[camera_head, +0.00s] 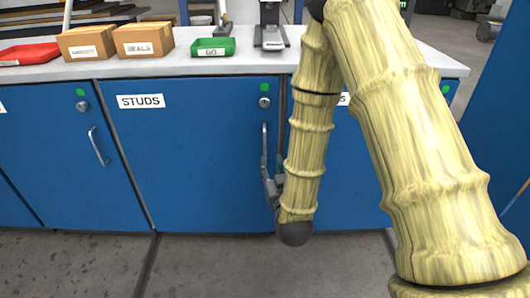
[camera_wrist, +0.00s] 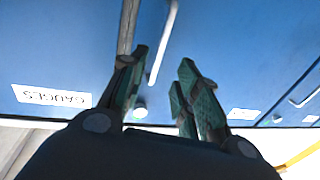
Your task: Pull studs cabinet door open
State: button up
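The blue studs cabinet door (camera_head: 190,165) is flush with the cabinet front and carries a white STUDS label (camera_head: 141,101). Its silver vertical bar handle (camera_head: 264,140) is near the door's right edge, below a round lock. My gripper (camera_head: 266,168) is at the lower part of this handle, partly hidden by my arm. In the wrist view, which is upside down, my gripper (camera_wrist: 165,58) is open, with green-grey fingers apart. The handle (camera_wrist: 163,42) appears between the fingertips, closer to the left finger; I cannot tell whether they touch.
The neighbouring door has a GAUGES label (camera_wrist: 52,96) across a narrow gap. Another door with a handle (camera_head: 97,146) is at left. The grey worktop (camera_head: 225,65) holds cardboard boxes (camera_head: 143,38), a green tray (camera_head: 213,47) and a red tray (camera_head: 30,53). The floor (camera_head: 215,265) in front is clear.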

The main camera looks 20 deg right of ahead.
aim_at(265, 148)
jog(key=w, duration=0.3)
jog(key=w+b, duration=0.1)
jog(key=w, duration=0.2)
jog(key=w+d+b, duration=0.1)
jog(key=w, duration=0.3)
grip_shut()
